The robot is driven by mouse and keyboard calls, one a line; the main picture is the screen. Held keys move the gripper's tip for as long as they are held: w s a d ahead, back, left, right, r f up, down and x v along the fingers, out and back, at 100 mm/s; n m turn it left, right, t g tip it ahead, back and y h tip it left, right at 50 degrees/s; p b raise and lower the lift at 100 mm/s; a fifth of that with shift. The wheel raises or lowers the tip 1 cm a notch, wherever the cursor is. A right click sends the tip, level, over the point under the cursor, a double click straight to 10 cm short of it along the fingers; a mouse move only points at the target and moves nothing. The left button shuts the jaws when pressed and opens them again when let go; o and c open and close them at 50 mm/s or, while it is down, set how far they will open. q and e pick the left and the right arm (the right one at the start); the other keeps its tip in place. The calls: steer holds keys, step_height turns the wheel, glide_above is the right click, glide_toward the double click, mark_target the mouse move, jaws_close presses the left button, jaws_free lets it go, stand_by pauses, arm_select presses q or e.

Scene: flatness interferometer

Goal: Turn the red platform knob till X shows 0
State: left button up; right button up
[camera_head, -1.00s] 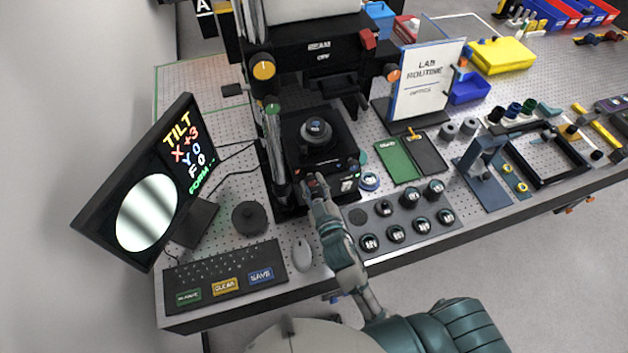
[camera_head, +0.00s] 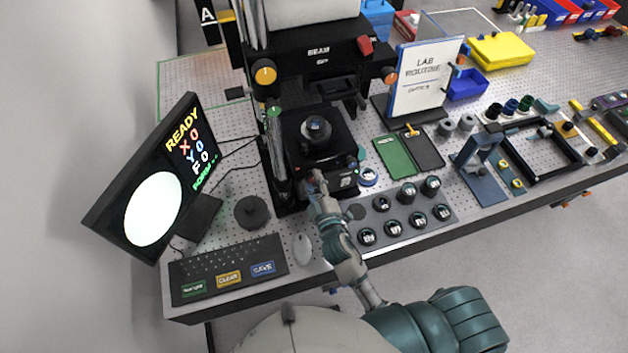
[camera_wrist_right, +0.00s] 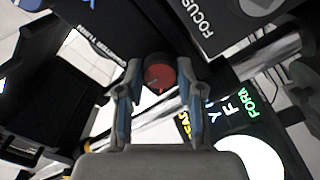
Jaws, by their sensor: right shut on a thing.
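The red platform knob (camera_wrist_right: 160,76) shows in the right wrist view, between the two fingertips of my right gripper (camera_wrist_right: 161,70). My right gripper is shut on it. In the head view, my right gripper (camera_head: 315,182) reaches the front of the black interferometer platform (camera_head: 330,145), and the knob is mostly hidden there. My left gripper is not in view.
A dark keyboard (camera_head: 230,268) and a mouse (camera_head: 303,248) lie at the front left. A round black puck (camera_head: 252,213) sits beside them. A grey tray of several lens pieces (camera_head: 383,231) stands right of my arm. A LAB ROUTINE sign (camera_head: 425,80) stands behind.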

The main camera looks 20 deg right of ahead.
steer(key=shift+r, duration=0.15)
steer(key=o, duration=1.2)
steer(key=shift+c, duration=0.2)
steer(key=shift+a, duration=0.15)
steer(key=shift+s+f, duration=0.2)
steer(key=shift+s, duration=0.2)
steer(key=s, duration=1.1)
